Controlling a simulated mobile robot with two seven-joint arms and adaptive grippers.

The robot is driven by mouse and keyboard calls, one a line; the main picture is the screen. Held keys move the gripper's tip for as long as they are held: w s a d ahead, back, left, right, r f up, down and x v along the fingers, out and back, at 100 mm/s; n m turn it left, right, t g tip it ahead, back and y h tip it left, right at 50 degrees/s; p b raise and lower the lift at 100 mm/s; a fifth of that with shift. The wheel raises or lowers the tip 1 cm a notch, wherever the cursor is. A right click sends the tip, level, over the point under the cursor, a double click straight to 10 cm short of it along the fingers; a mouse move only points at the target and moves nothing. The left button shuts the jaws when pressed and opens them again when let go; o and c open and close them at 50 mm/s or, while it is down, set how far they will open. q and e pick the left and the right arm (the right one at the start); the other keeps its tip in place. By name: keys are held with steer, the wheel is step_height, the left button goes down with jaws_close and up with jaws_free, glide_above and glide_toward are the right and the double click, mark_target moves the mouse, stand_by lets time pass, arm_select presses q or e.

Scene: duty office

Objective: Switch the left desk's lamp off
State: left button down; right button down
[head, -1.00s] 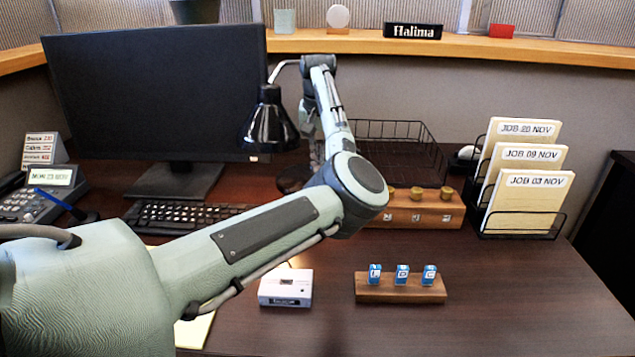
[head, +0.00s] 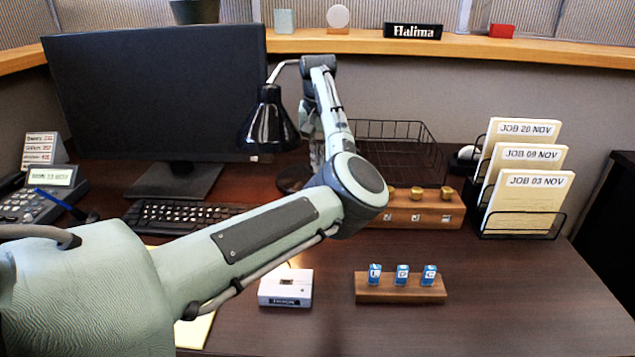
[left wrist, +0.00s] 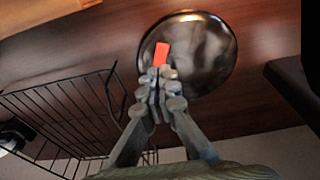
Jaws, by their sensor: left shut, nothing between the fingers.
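The desk lamp has a black cone shade (head: 268,122) on a curved metal neck, in front of the monitor's right edge. Its round dark base (head: 293,179) stands on the desk, partly hidden by my left arm. In the left wrist view the glossy base (left wrist: 205,60) carries a bright orange-red switch (left wrist: 161,54). My left gripper (left wrist: 160,76) is shut and empty, with its fingertips right at the near edge of the switch; I cannot tell whether they touch. In the head view my arm mostly hides this gripper. My right gripper is in neither view.
A black wire tray (head: 395,150) stands right of the lamp and shows close beside the gripper in the left wrist view (left wrist: 60,115). A monitor (head: 150,95) and keyboard (head: 180,217) are at left. A wooden block with brass knobs (head: 415,212) sits before the tray.

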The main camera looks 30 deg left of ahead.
arm_select(q)
steer(key=shift+f, duration=1.1)
stand_by(0.3)
steer(key=shift+r, duration=3.55)
